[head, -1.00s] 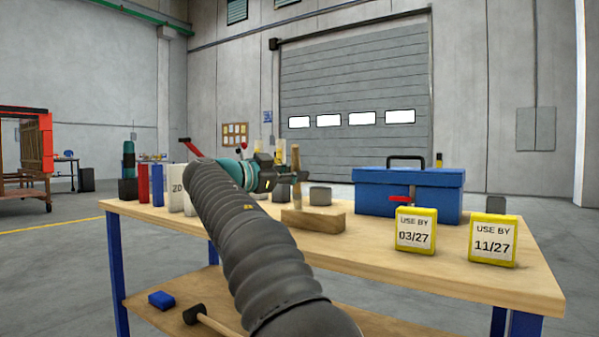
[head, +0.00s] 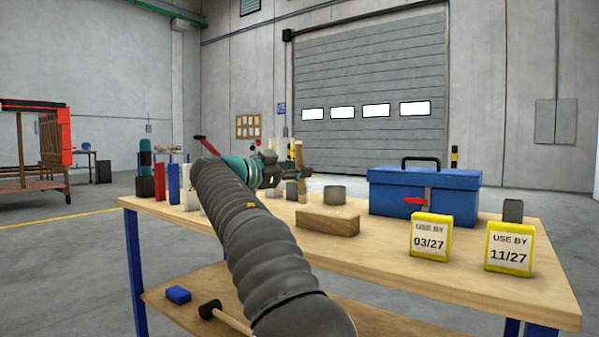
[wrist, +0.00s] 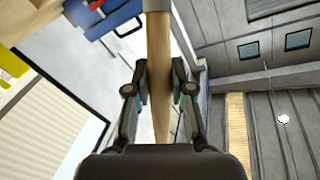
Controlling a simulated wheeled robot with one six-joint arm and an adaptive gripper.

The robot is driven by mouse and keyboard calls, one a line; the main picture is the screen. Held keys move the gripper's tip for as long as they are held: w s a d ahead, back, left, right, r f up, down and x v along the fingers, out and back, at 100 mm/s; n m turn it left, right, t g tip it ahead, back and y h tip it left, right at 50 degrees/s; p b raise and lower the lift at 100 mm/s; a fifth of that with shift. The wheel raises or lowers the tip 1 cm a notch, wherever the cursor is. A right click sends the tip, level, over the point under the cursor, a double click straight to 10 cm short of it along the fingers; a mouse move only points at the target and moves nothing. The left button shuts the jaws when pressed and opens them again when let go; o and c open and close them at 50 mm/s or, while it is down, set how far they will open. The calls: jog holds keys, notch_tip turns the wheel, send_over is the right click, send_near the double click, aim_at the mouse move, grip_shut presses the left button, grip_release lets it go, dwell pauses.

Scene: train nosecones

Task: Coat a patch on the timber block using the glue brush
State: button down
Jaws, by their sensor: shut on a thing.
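The timber block (head: 327,222) is a pale brown wooden slab lying flat on the workbench. My gripper (wrist: 160,82) is shut on the glue brush, whose wooden handle (wrist: 158,45) runs between the two fingers in the wrist view. In the head view the brush (head: 299,156) stands roughly upright in my gripper, behind and left of the block's middle. Its lower end appears above the block, and I see a gap there. The bristles are too small to make out. I cannot tell whether the block bears any glue.
A grey round pot (head: 335,194) stands behind the block. A blue toolbox (head: 424,192) is to the right, with yellow date-labelled containers (head: 430,235) (head: 509,248) in front. Red, blue and white items (head: 173,183) stand at the left. The bench front (head: 400,275) is bare.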

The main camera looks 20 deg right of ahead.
aim_at(299, 149)
jog(key=shift+r+p, duration=1.5)
jog(key=shift+r, duration=0.85)
jog(key=shift+r, duration=0.1)
jog(key=shift+r+p, duration=1.2)
jog(key=shift+r, duration=0.2)
